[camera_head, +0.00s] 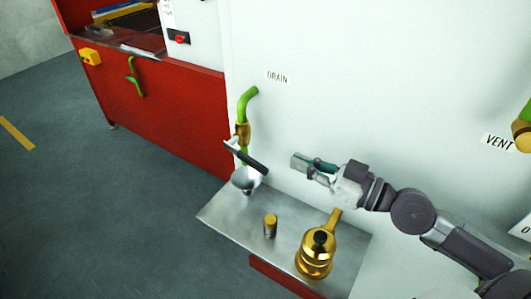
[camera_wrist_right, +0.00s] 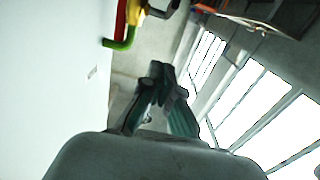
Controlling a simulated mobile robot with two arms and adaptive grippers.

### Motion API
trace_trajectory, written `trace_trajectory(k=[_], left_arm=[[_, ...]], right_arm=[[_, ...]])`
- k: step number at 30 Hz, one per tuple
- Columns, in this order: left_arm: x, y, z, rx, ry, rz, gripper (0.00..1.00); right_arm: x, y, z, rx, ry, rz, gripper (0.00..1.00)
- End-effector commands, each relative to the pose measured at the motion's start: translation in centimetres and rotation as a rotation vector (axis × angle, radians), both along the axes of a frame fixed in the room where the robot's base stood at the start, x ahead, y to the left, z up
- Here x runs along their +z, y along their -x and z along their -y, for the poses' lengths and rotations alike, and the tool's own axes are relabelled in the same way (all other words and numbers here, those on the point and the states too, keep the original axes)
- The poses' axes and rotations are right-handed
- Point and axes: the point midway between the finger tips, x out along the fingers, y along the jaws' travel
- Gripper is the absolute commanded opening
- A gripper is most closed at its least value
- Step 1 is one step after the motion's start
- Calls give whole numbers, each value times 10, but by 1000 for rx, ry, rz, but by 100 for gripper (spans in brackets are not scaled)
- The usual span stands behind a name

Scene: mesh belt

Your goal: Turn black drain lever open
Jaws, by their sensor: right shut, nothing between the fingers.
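The drain lever (camera_head: 252,161) has a black grip and a metal stem. It slants down to the right across the vertical green drain pipe (camera_head: 244,105), just below the brass valve body (camera_head: 243,132). In the right wrist view, the lever (camera_wrist_right: 160,11) shows partly at the top edge, beside the green pipe bend (camera_wrist_right: 120,43). My right gripper (camera_head: 297,162) is shut and empty, to the right of the lever grip with a small gap between them. Its closed fingers (camera_wrist_right: 165,88) fill the middle of the wrist view. My left gripper is not in view.
A funnel (camera_head: 246,178) sits under the drain pipe. A metal shelf (camera_head: 235,212) below carries a small brass cylinder (camera_head: 270,225) and a brass can (camera_head: 314,260) with a raised spout or handle. The white wall with the DRAIN label (camera_head: 278,77) stands behind.

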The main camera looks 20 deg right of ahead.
Motion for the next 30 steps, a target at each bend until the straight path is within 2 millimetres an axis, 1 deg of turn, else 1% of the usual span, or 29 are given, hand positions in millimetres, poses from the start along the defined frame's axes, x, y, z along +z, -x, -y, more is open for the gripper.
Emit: trace_trajectory(k=[1, 5, 9, 12, 14, 18, 23, 30], left_arm=[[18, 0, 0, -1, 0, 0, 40], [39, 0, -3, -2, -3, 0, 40], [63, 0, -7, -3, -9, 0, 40], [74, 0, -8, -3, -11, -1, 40], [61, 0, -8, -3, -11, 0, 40], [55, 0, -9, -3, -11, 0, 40], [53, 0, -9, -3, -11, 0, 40], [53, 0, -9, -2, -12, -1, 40]], right_arm=[[11, -7, -3, -4, -5, 2, 0], [11, -23, -18, 1, -6, 1, 0], [11, -46, -35, -1, -10, 0, 0], [9, -62, -48, -1, -9, 0, 0], [-14, -62, -49, 0, -4, -6, 0], [-31, -65, -51, -1, -4, -4, 0], [-39, -67, -52, 0, -3, -3, 0], [-39, -67, -52, 0, -2, -3, 0]])
